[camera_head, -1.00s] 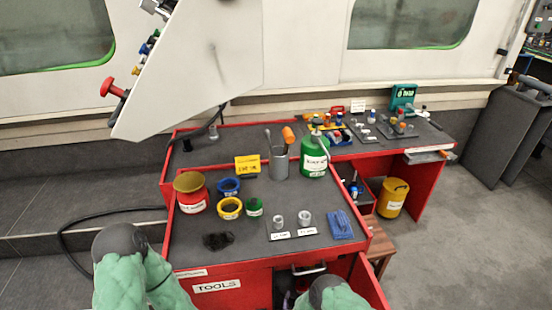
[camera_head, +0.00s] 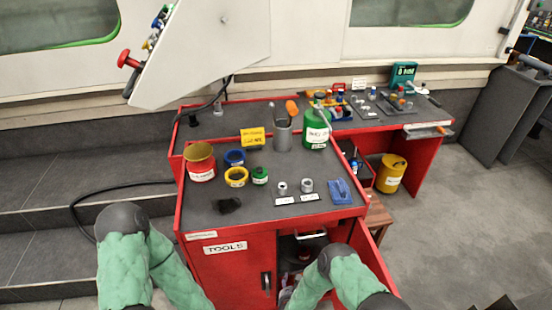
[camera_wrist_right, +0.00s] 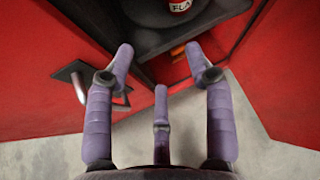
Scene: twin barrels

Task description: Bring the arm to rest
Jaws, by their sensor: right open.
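My right arm (camera_head: 345,272) reaches down in front of the open red cabinet under the bench, its forearm bent toward the opening. My right gripper (camera_head: 288,284) shows only in small part there, low in the head view. In the right wrist view, its purple fingers (camera_wrist_right: 163,62) are spread, with nothing between them. They are near the cabinet's dark shelf and opening. My left arm (camera_head: 150,262) comes in at the lower left, beside the cabinet. Its gripper is out of the picture.
The red tool cabinet (camera_head: 235,272) has a black handle (camera_head: 266,282) and an open door (camera_head: 372,258) at right. A red-and-white can (camera_wrist_right: 180,5) stands inside. Pots, a green bottle (camera_head: 316,134) and small parts cover the bench top. Grey floor at right is free.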

